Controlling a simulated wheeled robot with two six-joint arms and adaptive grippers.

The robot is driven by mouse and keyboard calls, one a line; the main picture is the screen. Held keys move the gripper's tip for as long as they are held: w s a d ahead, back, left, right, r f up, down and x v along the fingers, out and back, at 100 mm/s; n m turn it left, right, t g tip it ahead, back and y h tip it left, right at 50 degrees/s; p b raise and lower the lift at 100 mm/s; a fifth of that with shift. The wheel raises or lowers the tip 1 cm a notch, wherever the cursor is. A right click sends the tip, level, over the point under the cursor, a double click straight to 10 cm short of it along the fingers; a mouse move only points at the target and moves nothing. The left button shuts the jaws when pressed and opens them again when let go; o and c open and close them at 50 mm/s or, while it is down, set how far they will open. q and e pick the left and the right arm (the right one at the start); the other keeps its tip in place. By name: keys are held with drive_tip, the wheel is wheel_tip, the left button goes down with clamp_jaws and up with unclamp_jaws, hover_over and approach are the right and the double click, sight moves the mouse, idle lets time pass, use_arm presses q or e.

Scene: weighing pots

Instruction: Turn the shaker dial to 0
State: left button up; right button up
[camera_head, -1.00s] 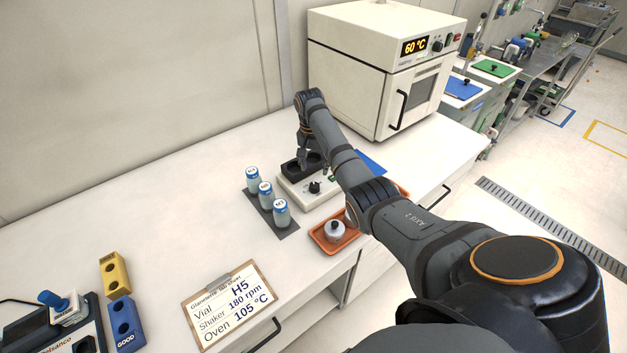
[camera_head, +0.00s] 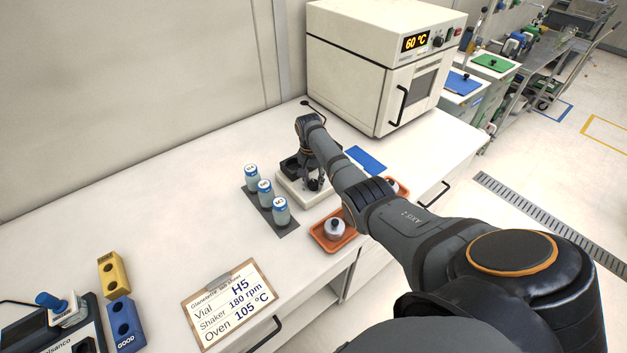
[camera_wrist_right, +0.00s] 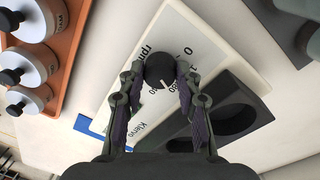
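The shaker (camera_head: 290,187) is a pale box with a dark vial block on the table. In the right wrist view its panel (camera_wrist_right: 155,35) shows printed "rpm" and a "0"; other numbers are partly covered. Its black round dial (camera_wrist_right: 160,69) has a white pointer mark toward the lower right of the picture. My right gripper (camera_head: 314,183) is down at the dial. In the right wrist view its two fingers (camera_wrist_right: 160,77) stand apart on either side of the dial, very close to it; firm contact is not visible. My left gripper is not in view.
Three capped vials (camera_head: 265,192) stand on a dark rack left of the shaker. A clipboard (camera_head: 229,304) reads H5, 180 rpm, 105 °C. An oven (camera_head: 350,75) showing 60 °C stands behind.

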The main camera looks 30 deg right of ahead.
drive_tip(key=c, duration=0.4)
drive_tip(key=shift+r+n+p, duration=0.15)
drive_tip(key=shift+n+p, duration=0.75)
drive_tip(key=shift+n, duration=0.5)
drive_tip(key=shift+c, duration=0.2)
drive_tip(key=n+p, duration=0.2)
drive_tip(key=n, duration=0.2)
drive_tip(key=n+p, duration=0.1)
drive_tip(key=n, duration=0.4)
drive_tip(key=shift+s+n+t+p, duration=0.1)
drive_tip(key=shift+n+t+p, duration=0.2)
drive_tip(key=shift+n+p, duration=0.1)
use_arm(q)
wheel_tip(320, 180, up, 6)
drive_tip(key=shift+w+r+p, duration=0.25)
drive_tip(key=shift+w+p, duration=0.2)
use_arm(e)
drive_tip(key=n, duration=0.5)
drive_tip(key=shift+n, duration=0.3)
drive_tip(key=o, duration=1.2)
drive_tip(key=shift+c, duration=0.2)
